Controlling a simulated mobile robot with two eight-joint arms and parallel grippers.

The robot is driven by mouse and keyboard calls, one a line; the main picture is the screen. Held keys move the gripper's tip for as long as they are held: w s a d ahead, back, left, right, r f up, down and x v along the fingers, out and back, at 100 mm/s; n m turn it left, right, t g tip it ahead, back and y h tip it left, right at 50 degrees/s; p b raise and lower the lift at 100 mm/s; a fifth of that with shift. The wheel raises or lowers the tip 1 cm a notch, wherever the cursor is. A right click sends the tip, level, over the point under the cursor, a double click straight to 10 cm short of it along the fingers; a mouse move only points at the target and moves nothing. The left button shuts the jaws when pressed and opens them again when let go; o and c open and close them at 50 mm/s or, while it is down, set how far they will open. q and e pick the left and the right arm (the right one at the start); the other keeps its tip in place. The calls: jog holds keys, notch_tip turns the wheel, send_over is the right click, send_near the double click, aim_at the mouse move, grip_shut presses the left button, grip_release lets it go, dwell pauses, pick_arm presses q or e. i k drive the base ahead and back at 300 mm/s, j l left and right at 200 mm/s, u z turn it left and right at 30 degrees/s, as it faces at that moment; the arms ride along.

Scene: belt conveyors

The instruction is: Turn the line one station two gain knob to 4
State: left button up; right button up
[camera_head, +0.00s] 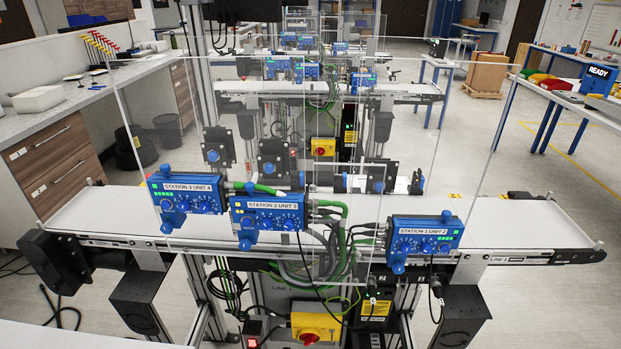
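Three blue control boxes hang along the front of the nearest conveyor. The middle box (268,213) has a label that appears to read STATION 2 UNIT 3. It has a row of small dark knobs (267,223) and lit indicators at its left. Which knob is the gain knob, and its setting, are too small to read. The left box (186,194) appears to read STATION 3 UNIT 4. The right box (425,235) appears to read STATION 1 UNIT 2, though the small print is unclear. Neither of my grippers is in view.
The conveyor (520,225) carries a LINE 1 label at its front right. Clear panels (430,130) stand around the boxes. Green and black cables (335,235) run between the middle and right boxes. A yellow switch box (315,326) with a red knob sits below. More conveyors stand behind.

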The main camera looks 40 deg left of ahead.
aim_at(289, 224)
jog(key=u, duration=1.6)
